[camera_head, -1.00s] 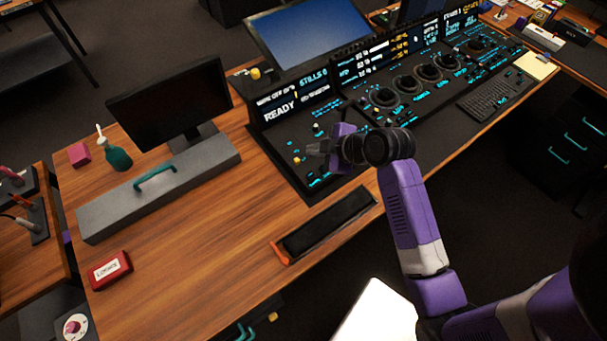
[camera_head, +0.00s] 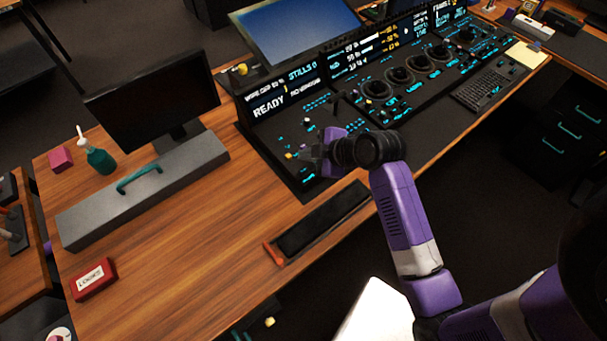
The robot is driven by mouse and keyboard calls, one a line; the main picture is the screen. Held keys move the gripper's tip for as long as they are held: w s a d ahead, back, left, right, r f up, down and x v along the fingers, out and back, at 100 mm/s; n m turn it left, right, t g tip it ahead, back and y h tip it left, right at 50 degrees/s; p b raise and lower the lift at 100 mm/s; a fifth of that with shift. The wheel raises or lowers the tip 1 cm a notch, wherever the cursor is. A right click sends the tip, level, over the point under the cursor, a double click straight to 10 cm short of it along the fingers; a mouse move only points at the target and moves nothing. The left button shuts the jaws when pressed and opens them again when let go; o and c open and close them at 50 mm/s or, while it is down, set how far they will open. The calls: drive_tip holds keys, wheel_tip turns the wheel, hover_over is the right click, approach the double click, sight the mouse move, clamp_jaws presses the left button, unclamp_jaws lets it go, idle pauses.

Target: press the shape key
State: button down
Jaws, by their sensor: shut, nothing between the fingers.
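The black control panel (camera_head: 262,140) lies on the wooden desk, with rows of small cyan-lit keys, a few knobs and a yellow-tipped control. I cannot read the key labels, so I cannot tell which one is the shape key. My gripper (camera_head: 303,154) is over the left section of the panel, close to the yellow-tipped control (camera_head: 289,155). It is shut and empty. Whether its fingertips touch a key cannot be told. My gripper and wrist hide part of the keys below and behind them.
Lit displays (camera_head: 268,108) reading "READY" stand behind the keys. A dark padded rest (camera_head: 320,218) lies in front of the panel. A grey box with a teal handle (camera_head: 85,212), a black monitor (camera_head: 150,98) and a red box (camera_head: 93,279) are left. Bare desk lies between.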

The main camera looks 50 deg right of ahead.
sight(306, 175)
drive_tip(key=shift+f+b, duration=1)
drive_tip(key=shift+f, duration=0.95)
drive_tip(key=shift+f, duration=0.1)
idle(0.4)
drive_tip(key=shift+f, duration=0.3)
drive_tip(key=shift+f+b, duration=0.55)
drive_tip(key=shift+f, duration=0.05)
idle(0.7)
drive_tip(key=shift+r+p, duration=0.9)
drive_tip(key=shift+r, duration=0.1)
wheel_tip(306, 175, up, 5)
drive_tip(key=p, duration=0.4)
